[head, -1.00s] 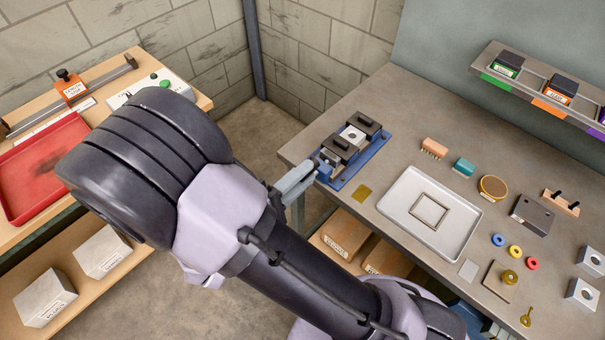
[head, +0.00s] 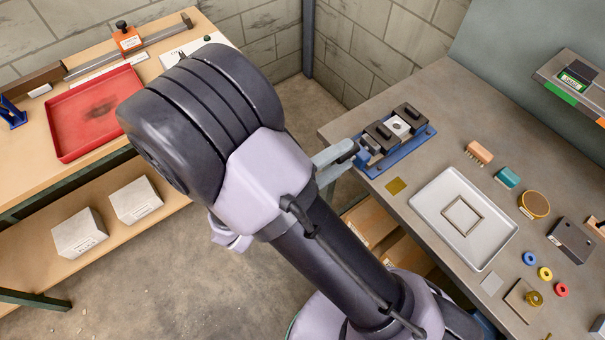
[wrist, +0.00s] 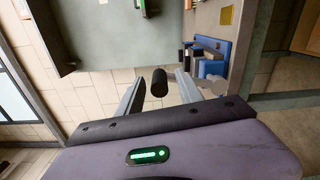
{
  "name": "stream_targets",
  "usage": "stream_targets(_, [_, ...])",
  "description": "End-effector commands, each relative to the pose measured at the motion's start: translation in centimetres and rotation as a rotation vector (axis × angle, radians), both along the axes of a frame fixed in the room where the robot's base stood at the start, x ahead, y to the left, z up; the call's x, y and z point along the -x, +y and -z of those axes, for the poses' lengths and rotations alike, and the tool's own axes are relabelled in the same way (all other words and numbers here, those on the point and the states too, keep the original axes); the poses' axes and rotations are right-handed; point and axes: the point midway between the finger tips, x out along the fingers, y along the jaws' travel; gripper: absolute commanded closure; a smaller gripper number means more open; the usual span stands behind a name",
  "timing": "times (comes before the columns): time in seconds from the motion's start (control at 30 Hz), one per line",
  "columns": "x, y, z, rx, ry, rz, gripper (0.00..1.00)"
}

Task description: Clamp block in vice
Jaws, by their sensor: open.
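The vice (head: 412,140) stands on the workbench with a blue base and dark jaws. The light block (head: 400,126), with a dark round hole, sits between the jaws; I cannot tell whether it is gripped. My gripper (head: 342,158) is at the vice's near left end. In the wrist view, my gripper (wrist: 160,95) is open, and a black cylindrical knob (wrist: 159,82) appears between its fingers, apparently untouched. I cannot tell for sure that the knob belongs to the vice handle. The vice's blue base (wrist: 221,60) and a grey round end (wrist: 211,82) show right of the fingers. The block is not distinguishable there.
A white tray (head: 430,215) with a square frame lies right of the vice. A brass plate (head: 396,186) lies near the bench edge. Several small parts cover the bench's right side. A red tray (head: 75,130) is on the left table. Bare floor lies between.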

Motion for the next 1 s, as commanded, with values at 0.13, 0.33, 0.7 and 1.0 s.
stream_targets(0.13, [0.9, 1.4, -0.1, 0.0, 0.0, -0.005, 0.57])
stream_targets(0.33, [4.3, 6.1, -0.3, -0.001, -0.001, -0.007, 0.57])
stream_targets(0.7, [9.8, 13.4, -0.1, -0.001, -0.001, -0.002, 0.57])
stream_targets(1.0, [10.3, 14.1, 0.0, 0.0, 0.001, -0.001, 0.57])
